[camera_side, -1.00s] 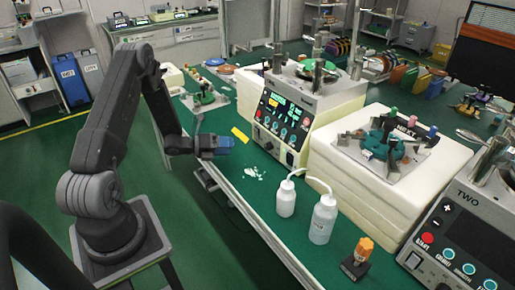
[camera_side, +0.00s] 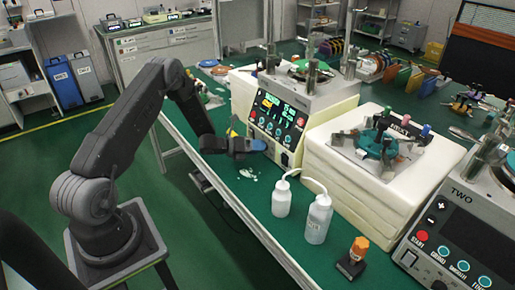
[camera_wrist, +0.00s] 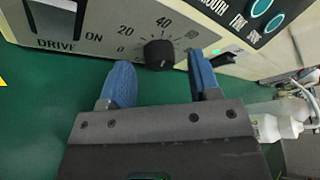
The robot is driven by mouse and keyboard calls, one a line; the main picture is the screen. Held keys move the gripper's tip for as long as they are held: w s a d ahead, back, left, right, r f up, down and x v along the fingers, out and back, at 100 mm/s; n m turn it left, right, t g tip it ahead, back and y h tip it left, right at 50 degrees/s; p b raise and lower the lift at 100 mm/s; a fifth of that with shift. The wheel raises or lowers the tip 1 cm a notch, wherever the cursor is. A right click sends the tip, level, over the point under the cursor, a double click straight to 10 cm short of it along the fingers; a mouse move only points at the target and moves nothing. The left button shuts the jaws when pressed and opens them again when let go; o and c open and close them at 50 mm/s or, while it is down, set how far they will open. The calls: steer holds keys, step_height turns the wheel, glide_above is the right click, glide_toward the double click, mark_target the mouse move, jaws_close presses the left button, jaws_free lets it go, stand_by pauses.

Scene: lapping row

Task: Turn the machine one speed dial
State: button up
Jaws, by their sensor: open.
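The speed dial (camera_wrist: 158,55) is a round black knob with a white pointer line, on a grey panel with a printed number scale, in the wrist view. My gripper (camera_wrist: 162,74) is open, with one blue finger to the left of and below the dial and the other to its right. The fingers look apart from the dial. In the side view my gripper (camera_side: 256,146) is in front of the lower panel of machine one (camera_side: 278,116). The dial cannot be made out there.
A DRIVE switch (camera_wrist: 55,20) sits left of the dial. Two white bottles (camera_side: 318,218) stand on the green bench to the right. An orange-capped item (camera_side: 358,250) is near the bench edge. Machine two (camera_side: 465,225) is at far right.

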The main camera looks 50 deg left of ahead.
steer(key=shift+w+d+f, duration=0.1)
steer(key=shift+w, duration=0.25)
steer(key=shift+c, duration=0.3)
steer(key=c, duration=0.9)
steer(key=shift+o, duration=0.2)
steer(key=n+h, duration=0.1)
steer(key=n, duration=0.1)
steer(key=shift+f+n+t, duration=0.1)
steer(key=shift+n+t, duration=0.2)
steer(key=shift+t, duration=0.1)
steer(key=shift+f+n+t+h, duration=0.1)
steer(key=shift+n+t+h, duration=0.65)
steer(key=shift+n, duration=0.85)
